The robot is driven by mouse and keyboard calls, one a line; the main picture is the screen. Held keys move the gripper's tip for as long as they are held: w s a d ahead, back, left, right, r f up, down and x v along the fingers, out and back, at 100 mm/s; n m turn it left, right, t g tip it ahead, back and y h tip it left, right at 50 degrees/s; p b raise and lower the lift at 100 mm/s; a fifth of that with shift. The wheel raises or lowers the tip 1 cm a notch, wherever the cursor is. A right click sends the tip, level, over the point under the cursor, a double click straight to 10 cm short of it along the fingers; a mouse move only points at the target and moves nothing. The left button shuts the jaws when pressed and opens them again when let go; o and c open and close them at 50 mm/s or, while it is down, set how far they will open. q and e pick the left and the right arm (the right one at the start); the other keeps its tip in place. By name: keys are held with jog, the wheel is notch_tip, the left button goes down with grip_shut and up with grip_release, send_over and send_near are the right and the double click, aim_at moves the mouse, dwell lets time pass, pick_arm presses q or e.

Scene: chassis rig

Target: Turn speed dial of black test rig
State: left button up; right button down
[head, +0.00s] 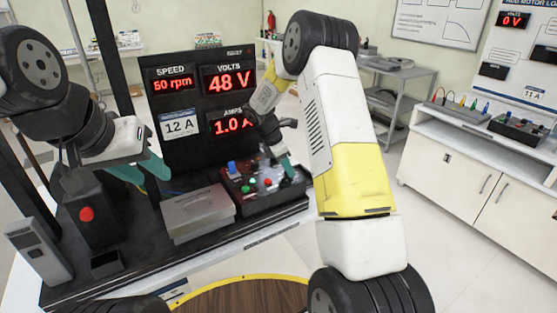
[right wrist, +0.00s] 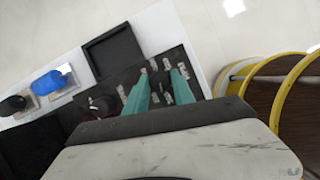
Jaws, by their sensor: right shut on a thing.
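My left gripper (head: 143,170) is open and empty, left of the box.
A grey lidded box (head: 197,213) sits left of the control box. A red emergency button (head: 87,214) on a dark post stands further left. A round wooden top with a yellow rim (head: 245,290) is in front. White cabinets (head: 480,180) stand at the right.

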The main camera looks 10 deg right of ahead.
jog(key=m+g, duration=0.1)
jog(key=m, duration=0.3)
jog(key=shift+w+a+m+g, duration=0.1)
jog(key=shift+w+m+g, duration=0.05)
jog(key=shift+m+g, duration=0.2)
jog(key=m+g+y, duration=0.1)
jog(key=m, duration=0.2)
jog(key=shift+w+m, duration=0.1)
jog(key=shift+m, duration=0.15)
jog(key=m, duration=0.2)
jog(key=m+g+y, duration=0.1)
jog(key=m, duration=0.1)
jog(key=shift+w+d+g, duration=0.1)
jog(key=shift+d+g, duration=0.1)
jog(key=shift+g, duration=0.05)
jog(key=shift+m+g+y, duration=0.3)
jog(key=shift+m+y, duration=0.2)
jog(key=shift+m, duration=1.1)
jog(key=c, duration=1.1)
grip_release()
